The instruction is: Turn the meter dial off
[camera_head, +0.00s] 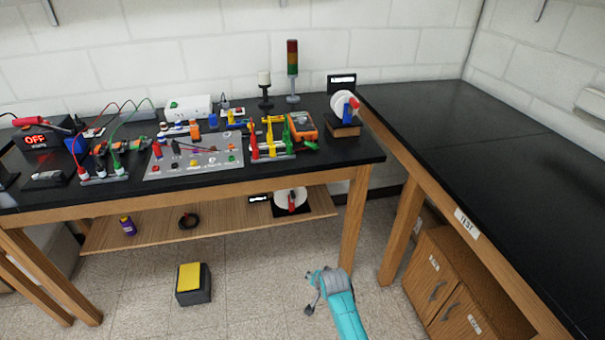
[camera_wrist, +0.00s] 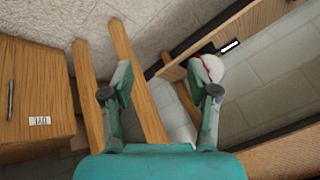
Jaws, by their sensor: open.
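A white round dial (camera_head: 283,203) with a red pointer sits on the lower shelf, beside a small black display (camera_head: 259,198). I cannot tell which is the meter dial. My gripper (camera_head: 312,290) is open and empty, low in front of the bench. The wrist view shows a white dial (camera_wrist: 207,70) behind the right finger.
The black bench (camera_head: 340,170) holds several cables, a test panel (camera_head: 195,157) and a signal tower (camera_head: 292,70). Table legs (camera_head: 356,215) stand close to my gripper. A wooden cabinet (camera_head: 455,285) is at the right. A yellow-topped box (camera_head: 192,283) sits on the floor.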

